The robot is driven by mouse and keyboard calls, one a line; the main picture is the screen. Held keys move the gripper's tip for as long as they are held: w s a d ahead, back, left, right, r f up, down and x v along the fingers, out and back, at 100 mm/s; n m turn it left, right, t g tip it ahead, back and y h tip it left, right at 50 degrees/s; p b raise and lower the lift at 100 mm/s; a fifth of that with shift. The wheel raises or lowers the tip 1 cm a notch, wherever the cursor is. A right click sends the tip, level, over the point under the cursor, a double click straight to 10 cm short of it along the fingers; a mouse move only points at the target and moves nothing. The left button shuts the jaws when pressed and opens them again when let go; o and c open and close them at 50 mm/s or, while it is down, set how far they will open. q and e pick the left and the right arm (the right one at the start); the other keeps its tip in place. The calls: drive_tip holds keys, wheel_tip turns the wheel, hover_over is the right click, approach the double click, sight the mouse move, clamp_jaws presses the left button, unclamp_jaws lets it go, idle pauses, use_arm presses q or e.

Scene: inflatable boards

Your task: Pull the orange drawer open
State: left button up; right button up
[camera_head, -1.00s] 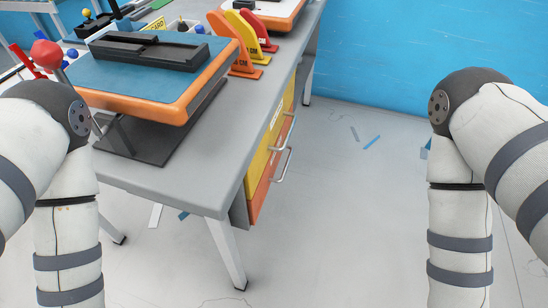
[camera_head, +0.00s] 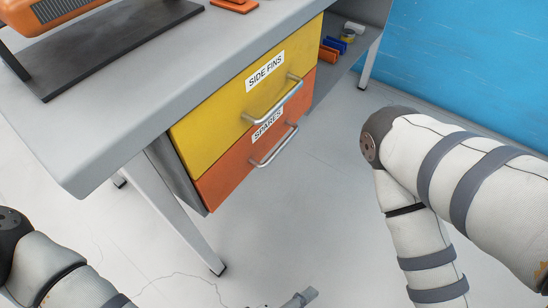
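The orange drawer (camera_head: 232,181), labelled SPARES, is the lower of two drawers under the grey workbench. It looks closed, its front flush below the yellow drawer (camera_head: 215,122), labelled SIDE FINS. The orange drawer's metal bar handle (camera_head: 275,146) runs across its front, and the yellow drawer has a similar handle (camera_head: 273,103). My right arm comes down at the right side, apart from the drawers, and its gripper is out of frame. My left arm shows at the bottom left. A grey metal part at the bottom centre is cut off, and I cannot tell what it is.
The grey workbench top (camera_head: 150,95) overhangs the drawers, with a bench leg (camera_head: 180,220) to their left. An open shelf right of the drawers holds a blue item (camera_head: 334,44) and other small items. The floor in front of the drawers is clear up to my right arm.

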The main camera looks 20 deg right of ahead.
use_arm(q)
drive_tip(key=w+d+n+t+b, duration=0.3)
drive_tip(key=w+n+t, duration=0.1)
drive_tip(key=w, duration=0.6)
drive_tip(key=n+t+b, duration=0.3)
drive_tip(key=n+t, duration=0.3)
approach(282, 148)
drive_tip(key=shift+y, duration=0.4)
drive_tip(key=b+x, duration=0.2)
drive_tip(key=x, duration=0.9)
drive_tip(key=shift+d+r+b, duration=0.15)
drive_tip(key=shift+d+b, duration=0.15)
drive_tip(key=shift+b, duration=0.1)
clamp_jaws()
use_arm(e)
drive_tip(key=s+a+f+g, duration=0.1)
drive_tip(key=s+f, duration=0.2)
drive_tip(key=f, duration=0.6)
drive_tip(key=shift+s+f+g, duration=0.25)
drive_tip(key=shift+f+g, duration=0.05)
drive_tip(key=shift+a, duration=0.1)
